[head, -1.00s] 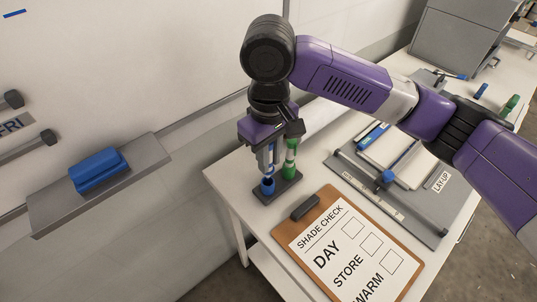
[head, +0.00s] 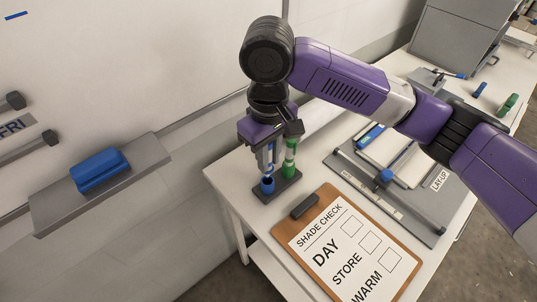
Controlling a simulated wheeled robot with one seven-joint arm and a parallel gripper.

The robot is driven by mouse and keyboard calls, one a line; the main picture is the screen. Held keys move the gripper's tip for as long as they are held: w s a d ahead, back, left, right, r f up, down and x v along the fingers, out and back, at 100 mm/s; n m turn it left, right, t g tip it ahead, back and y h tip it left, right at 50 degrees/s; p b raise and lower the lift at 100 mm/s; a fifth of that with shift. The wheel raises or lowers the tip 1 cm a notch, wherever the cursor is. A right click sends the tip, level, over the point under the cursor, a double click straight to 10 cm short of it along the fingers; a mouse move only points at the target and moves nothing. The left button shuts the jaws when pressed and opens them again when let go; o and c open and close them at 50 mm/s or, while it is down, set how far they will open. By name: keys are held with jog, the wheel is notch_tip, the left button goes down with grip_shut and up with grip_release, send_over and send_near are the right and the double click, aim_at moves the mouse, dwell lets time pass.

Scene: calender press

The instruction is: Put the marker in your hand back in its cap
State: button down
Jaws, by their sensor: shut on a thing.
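My gripper (head: 270,150) points down over a small dark stand (head: 280,190) at the near left corner of the white table. It is shut on a marker (head: 267,170), which shows as a pale body between and below the fingers. A blue cap (head: 268,186) stands in the stand directly under the marker. The marker's lower end is at or just inside the cap's mouth; I cannot tell how deep. A green marker (head: 289,160) stands upright in the same stand, just right of my gripper.
A clipboard (head: 312,208) with a shade check sheet lies in front of the stand. A grey board (head: 435,212) with paper lies to the right. A whiteboard ledge (head: 60,205) holding a blue eraser (head: 100,170) is at the left. Blue and green items lie at the far right.

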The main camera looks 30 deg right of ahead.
jog(key=shift+f+b, duration=1.15)
jog(key=shift+f, duration=1.05)
dwell(0.5)
jog(key=c, duration=1.2)
grip_release()
notch_tip(320, 180, up, 8)
jog(key=shift+f, duration=0.1)
jog(key=shift+s, duration=0.1)
